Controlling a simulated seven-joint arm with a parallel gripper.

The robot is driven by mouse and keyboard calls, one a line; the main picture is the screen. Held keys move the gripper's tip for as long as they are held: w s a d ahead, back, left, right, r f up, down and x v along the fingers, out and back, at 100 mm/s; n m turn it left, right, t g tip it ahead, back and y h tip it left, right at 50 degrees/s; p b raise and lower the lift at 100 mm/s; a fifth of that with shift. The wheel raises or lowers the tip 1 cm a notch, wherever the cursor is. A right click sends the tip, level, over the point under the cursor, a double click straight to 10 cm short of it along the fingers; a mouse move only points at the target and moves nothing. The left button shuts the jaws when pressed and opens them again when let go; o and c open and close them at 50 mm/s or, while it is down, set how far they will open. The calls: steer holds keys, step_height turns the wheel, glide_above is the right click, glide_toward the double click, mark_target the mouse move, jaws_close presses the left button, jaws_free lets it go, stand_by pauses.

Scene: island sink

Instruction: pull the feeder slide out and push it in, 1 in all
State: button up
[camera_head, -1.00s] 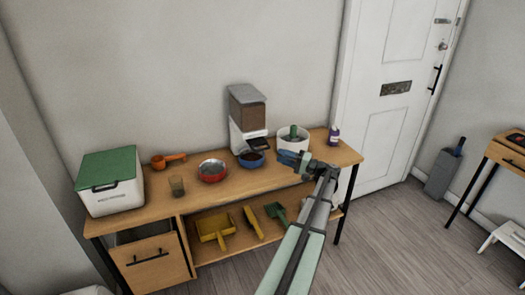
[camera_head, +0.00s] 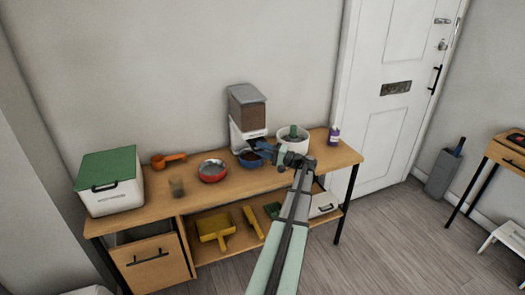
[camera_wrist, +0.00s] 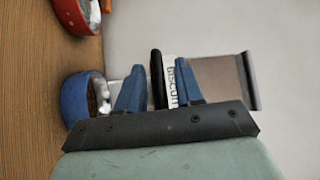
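The feeder (camera_head: 247,108) stands against the wall at the back of the wooden table, with a grey lid, a brown-filled hopper and a white lower body. In the wrist view its lettered label (camera_wrist: 173,82) shows sideways. The feeder slide (camera_wrist: 156,75) is a dark bar in front of the body. My gripper (camera_wrist: 158,72) is open, with one blue finger on each side of the slide and a gap to each. In the head view my gripper (camera_head: 263,149) is at the feeder's front and mostly hides the slide.
A white pot (camera_head: 293,133) stands right of the feeder. A red bowl (camera_head: 212,171), an orange scoop (camera_head: 168,160) and a green-lidded box (camera_head: 108,180) are to the left.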

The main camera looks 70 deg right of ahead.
steer(key=shift+c, duration=0.3)
jaws_close()
steer(key=w+d, duration=0.2)
steer(key=d, duration=0.1)
steer(key=shift+w, duration=0.35)
steer(key=shift+o, duration=0.3)
jaws_free()
steer(key=shift+w, duration=0.1)
steer(key=shift+a, duration=0.1)
steer(key=s+f, duration=0.2)
steer(key=s, duration=1.1)
steer(key=shift+s, duration=0.4)
